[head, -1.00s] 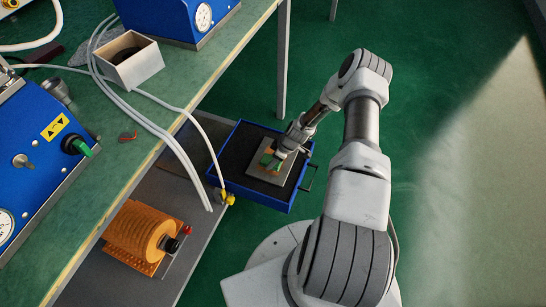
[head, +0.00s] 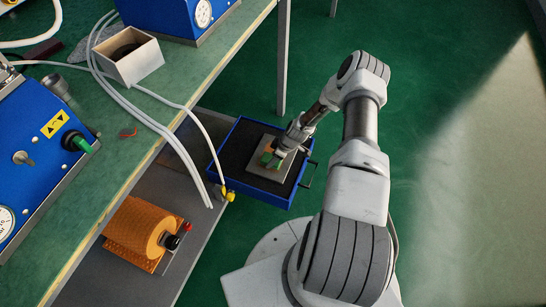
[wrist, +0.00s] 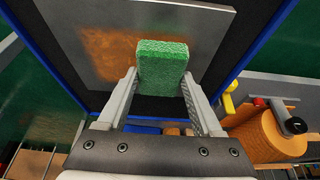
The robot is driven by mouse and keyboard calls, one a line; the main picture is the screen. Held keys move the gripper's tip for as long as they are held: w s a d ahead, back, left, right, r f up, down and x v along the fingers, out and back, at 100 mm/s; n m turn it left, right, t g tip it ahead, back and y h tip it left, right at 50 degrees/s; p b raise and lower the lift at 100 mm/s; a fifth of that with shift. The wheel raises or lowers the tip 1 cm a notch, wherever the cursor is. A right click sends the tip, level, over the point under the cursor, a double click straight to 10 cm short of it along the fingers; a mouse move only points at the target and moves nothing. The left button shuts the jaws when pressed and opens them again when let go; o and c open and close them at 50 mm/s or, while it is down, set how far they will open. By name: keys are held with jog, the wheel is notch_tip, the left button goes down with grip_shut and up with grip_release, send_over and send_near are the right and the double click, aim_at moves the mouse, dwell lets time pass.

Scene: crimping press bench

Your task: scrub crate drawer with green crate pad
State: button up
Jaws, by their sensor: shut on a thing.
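The blue crate drawer (head: 262,193) is pulled out beside the bench and has a dark inside. A grey plate (head: 261,174) lies in it. My gripper (wrist: 160,80) is shut on the green pad (wrist: 163,62), one finger on each side. In the head view my gripper (head: 276,156) reaches down over the plate with the pad (head: 268,158) at its surface. Whether the pad touches the plate is hard to tell.
The bench top (head: 125,160) stands to the left, with a bench leg (head: 283,70) behind the drawer. White hoses (head: 172,142) hang past the drawer's left side near a yellow fitting (head: 226,194). An orange spool (head: 140,232) sits on the lower shelf. Floor to the right is clear.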

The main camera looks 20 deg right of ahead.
jog(key=shift+f, duration=0.3)
jog(key=shift+w, duration=0.1)
